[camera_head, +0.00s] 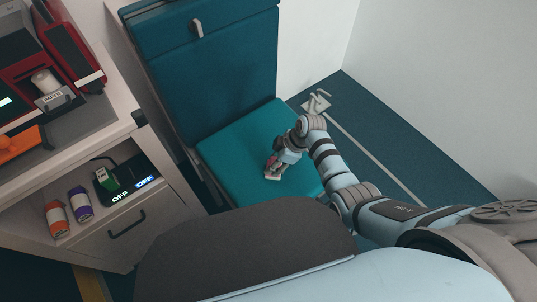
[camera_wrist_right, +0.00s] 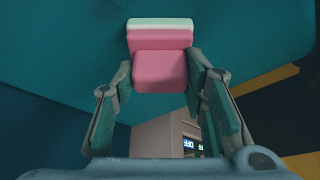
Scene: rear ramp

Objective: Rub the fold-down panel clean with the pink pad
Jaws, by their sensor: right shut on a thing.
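The fold-down panel is the teal flat panel (camera_head: 235,143) that sticks out below the upright teal back. It fills the upper part of the right wrist view (camera_wrist_right: 70,50). My right gripper (camera_head: 274,170) is over the panel's middle, pointing down and toward the left. It is shut on the pink pad (camera_wrist_right: 162,70), which has a pale green and white layer at its far side. In the head view the pad is small and partly hidden by the fingers. I cannot tell whether the pad touches the panel. My left gripper is not in view.
A cabinet (camera_head: 125,235) stands left of the panel, with an orange can (camera_head: 57,218), a purple can (camera_head: 80,203) and a green item (camera_head: 106,179) on its shelf. Red devices (camera_head: 65,40) sit on top. The dark floor (camera_head: 420,135) at right is mostly clear.

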